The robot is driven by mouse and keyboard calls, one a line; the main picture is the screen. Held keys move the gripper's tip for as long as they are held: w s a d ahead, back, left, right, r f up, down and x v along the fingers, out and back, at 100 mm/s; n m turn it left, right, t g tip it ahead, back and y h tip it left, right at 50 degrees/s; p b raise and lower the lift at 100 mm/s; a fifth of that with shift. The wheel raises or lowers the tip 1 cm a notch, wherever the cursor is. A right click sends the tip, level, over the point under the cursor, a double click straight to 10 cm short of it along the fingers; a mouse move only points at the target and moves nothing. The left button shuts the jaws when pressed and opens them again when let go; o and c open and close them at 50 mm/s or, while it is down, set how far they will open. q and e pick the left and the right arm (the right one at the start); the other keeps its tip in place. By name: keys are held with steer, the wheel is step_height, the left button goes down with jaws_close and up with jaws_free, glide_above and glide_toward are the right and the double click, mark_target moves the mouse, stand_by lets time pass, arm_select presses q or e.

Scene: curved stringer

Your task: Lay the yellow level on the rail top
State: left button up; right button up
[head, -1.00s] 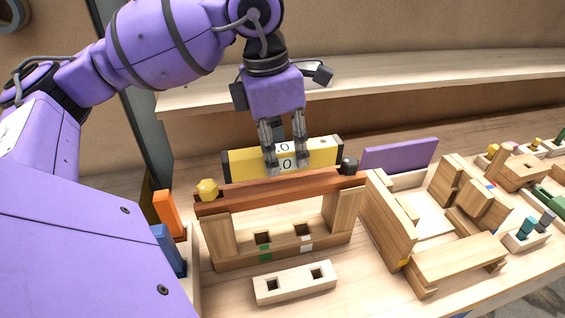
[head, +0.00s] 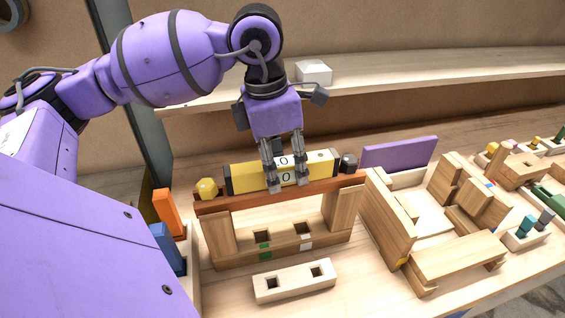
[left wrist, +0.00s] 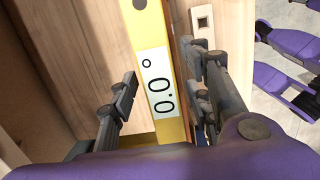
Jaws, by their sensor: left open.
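The yellow level (head: 244,178), with black ends and a white display, lies lengthwise along the reddish-brown rail top (head: 222,204) and appears to rest on it. It sits between a yellow knob (head: 207,189) and a dark knob (head: 349,163). My left gripper (head: 288,186) points down at the level's middle, with one finger on each side. In the left wrist view, the fingers of my left gripper (left wrist: 160,105) stand apart from the level (left wrist: 147,28), with gaps on both sides. The display reads 0.0. My right gripper is out of view.
A pale block with two square holes (head: 294,282) lies in front of the rail frame. Orange (head: 168,212) and blue (head: 166,247) pieces stand at the left. A purple board (head: 398,155) and wooden assemblies (head: 460,258) fill the right. A white box (head: 314,72) sits on the back shelf.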

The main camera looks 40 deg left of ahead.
arm_select(q)
step_height(320, 180, up, 12)
steer(key=s+a, duration=0.1)
steer(key=shift+s+r, duration=0.15)
steer(key=shift+s, duration=0.05)
